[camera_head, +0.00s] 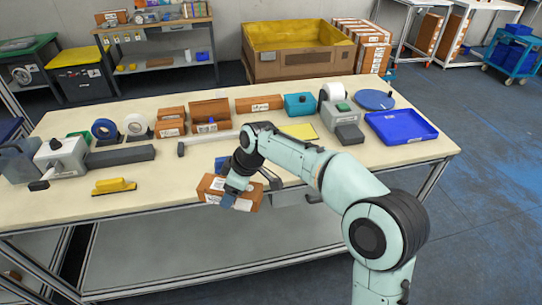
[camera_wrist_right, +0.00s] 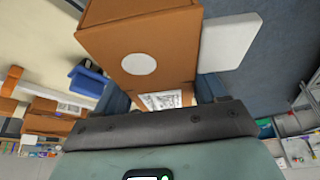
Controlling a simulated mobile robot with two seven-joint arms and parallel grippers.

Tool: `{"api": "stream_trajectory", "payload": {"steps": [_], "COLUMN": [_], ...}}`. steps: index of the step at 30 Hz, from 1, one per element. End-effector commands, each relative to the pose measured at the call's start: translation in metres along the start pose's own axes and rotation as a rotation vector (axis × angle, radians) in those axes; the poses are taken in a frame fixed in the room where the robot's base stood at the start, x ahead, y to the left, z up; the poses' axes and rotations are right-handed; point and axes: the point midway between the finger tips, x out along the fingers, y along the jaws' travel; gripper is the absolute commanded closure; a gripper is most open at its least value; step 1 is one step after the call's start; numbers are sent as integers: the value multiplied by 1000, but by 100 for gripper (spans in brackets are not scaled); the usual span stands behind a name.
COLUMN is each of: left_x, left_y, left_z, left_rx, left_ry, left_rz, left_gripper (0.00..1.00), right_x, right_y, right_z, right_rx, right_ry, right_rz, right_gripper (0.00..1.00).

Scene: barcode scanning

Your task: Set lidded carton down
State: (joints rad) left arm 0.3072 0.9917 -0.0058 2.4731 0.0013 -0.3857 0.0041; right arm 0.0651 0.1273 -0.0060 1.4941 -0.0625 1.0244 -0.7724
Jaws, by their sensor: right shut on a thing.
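The brown carton (camera_head: 211,184) with white labels is at the front edge of the table in the head view, partly covered by my gripper. My right gripper (camera_head: 232,196) is shut on it. In the right wrist view the carton (camera_wrist_right: 165,35) fills the upper middle, with a round white sticker and a white flat piece sticking out at its right. The wrist-view fingers lie on either side of it. I cannot tell whether the carton touches the table. My left gripper is not in view.
The pale table (camera_head: 160,195) has bare room at its front left. A yellow-handled tool (camera_head: 113,186) lies there. A blue tray (camera_head: 400,127) sits at the right. A blue object (camera_head: 222,163) is behind the carton.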

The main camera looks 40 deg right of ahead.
Motion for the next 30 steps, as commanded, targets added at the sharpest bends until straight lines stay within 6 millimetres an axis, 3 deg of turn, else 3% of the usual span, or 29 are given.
{"api": "stream_trajectory", "payload": {"steps": [1, 6, 12, 24, 28, 29, 30], "left_x": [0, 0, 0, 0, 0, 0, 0], "left_y": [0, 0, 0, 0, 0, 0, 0], "left_z": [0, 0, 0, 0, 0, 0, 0], "left_rx": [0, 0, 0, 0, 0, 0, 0], "left_ry": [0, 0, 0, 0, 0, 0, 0], "left_rz": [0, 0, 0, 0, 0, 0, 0], "left_gripper": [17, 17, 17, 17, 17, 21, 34], "right_x": [20, 77, 125, 175, 174, 174, 174], "right_y": [-11, -32, -49, -67, -64, -64, -64], "right_z": [-1, -4, -7, -10, -8, -8, -8], "right_rx": [47, 229, 389, 562, 568, 568, 568], "right_ry": [-4, -5, -2, -1, -1, -2, -2], "right_rz": [14, 93, 162, 233, 231, 232, 231], "right_gripper": [59, 59, 59, 59, 59, 59, 59]}}
